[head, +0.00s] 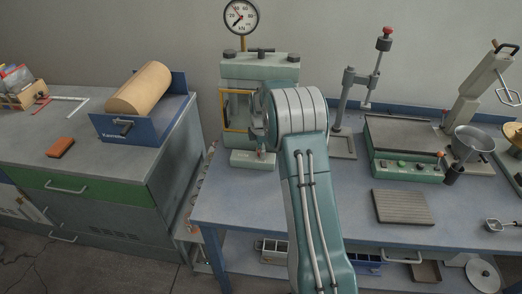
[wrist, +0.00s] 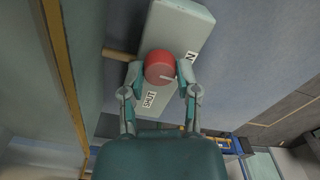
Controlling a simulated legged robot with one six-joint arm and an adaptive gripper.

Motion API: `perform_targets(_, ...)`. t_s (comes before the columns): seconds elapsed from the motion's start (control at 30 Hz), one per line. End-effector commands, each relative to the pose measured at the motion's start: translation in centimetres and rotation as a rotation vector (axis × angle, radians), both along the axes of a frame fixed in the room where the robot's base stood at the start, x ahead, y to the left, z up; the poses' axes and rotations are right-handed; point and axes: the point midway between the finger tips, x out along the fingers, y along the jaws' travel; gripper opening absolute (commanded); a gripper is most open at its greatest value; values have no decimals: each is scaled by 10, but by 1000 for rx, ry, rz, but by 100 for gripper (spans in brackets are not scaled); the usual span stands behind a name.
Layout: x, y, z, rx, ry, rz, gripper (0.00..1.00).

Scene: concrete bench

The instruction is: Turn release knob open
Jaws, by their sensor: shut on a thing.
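The release knob (wrist: 160,66) is a red round knob on a pale grey-green block (wrist: 188,20) in the wrist view. A short white line on its face points to the lower right. One label (wrist: 148,99) on the block is partly hidden and ends in "UT"; another (wrist: 193,55) beside the right finger shows only an "N". My gripper (wrist: 162,80) has one finger on each side of the knob and is shut on it. In the head view my arm covers most of the knob area in front of the green press (head: 262,70).
A brass-coloured rod (wrist: 118,55) sticks out left of the block. A yellow-framed window (head: 236,110) is on the press, with a gauge (head: 241,16) above. A stand (head: 345,110) and a green control box (head: 408,168) are to the right. The front bench top (head: 260,205) is clear.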

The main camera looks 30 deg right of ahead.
Motion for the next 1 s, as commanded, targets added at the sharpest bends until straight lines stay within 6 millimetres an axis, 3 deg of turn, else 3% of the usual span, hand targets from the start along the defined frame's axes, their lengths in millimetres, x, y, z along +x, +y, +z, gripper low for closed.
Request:
perform_targets(0.6, -1, 0, -4, 1, 5, 41, 0)
perform_targets(0.63, -1, 0, -4, 1, 5, 41, 50)
perform_targets(0.7, -1, 0, -3, 1, 4, 41, 76)
perform_targets(1.0, -1, 0, -1, 0, 1, 40, 76)
